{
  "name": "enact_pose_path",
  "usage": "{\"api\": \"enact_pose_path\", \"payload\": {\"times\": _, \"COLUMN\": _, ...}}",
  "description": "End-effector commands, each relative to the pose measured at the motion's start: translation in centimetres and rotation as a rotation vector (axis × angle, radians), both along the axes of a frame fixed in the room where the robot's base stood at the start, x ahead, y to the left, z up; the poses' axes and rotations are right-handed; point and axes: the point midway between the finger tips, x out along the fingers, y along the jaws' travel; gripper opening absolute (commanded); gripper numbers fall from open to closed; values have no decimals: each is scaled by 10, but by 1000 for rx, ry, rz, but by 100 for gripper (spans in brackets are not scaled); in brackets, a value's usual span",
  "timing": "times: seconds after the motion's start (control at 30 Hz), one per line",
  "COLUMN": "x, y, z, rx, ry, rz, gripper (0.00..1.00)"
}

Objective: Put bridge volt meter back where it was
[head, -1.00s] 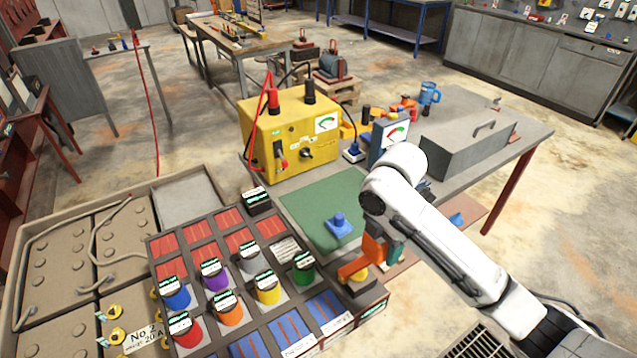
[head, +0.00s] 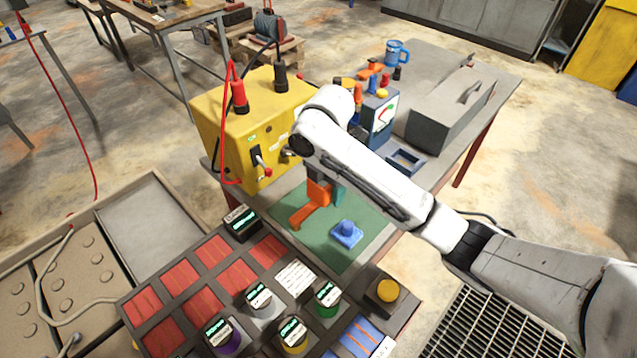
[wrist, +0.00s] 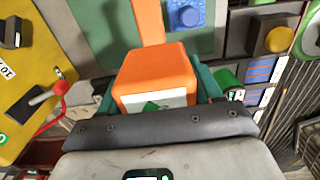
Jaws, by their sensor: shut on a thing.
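My gripper (wrist: 155,92) has teal fingers closed on both sides of an orange block (wrist: 158,75). The block has a pale face with a green mark, and an orange strip (wrist: 148,22) extends from it. In the head view the orange block (head: 318,192) is above or at the green mat (head: 345,262), left of a blue knobbed piece (head: 346,233); contact with the mat cannot be told. The arm partly hides the gripper. A blue meter with a dial (head: 385,115) stands behind the arm. I cannot tell which of the two is the bridge volt meter.
A yellow box (head: 225,130) with cables stands left of the arm. An empty blue frame (head: 406,161) lies right of the blue meter. A grey case (head: 450,110) occupies the bench's right. A button panel with a yellow button (head: 387,290) is in front.

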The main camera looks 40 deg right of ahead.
Motion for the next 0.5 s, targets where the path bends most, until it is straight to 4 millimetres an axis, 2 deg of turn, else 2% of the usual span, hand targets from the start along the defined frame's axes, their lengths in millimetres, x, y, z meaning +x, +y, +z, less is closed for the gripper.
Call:
{"api": "enact_pose_path", "payload": {"times": 0.27, "x": 22, "y": -19, "z": -19, "rx": 3, "ry": 6, "rz": 2, "gripper": 15}}
{"api": "enact_pose_path", "payload": {"times": 0.5, "x": 50, "y": -45, "z": -40, "rx": -2, "ry": 4, "rz": 0, "gripper": 15}}
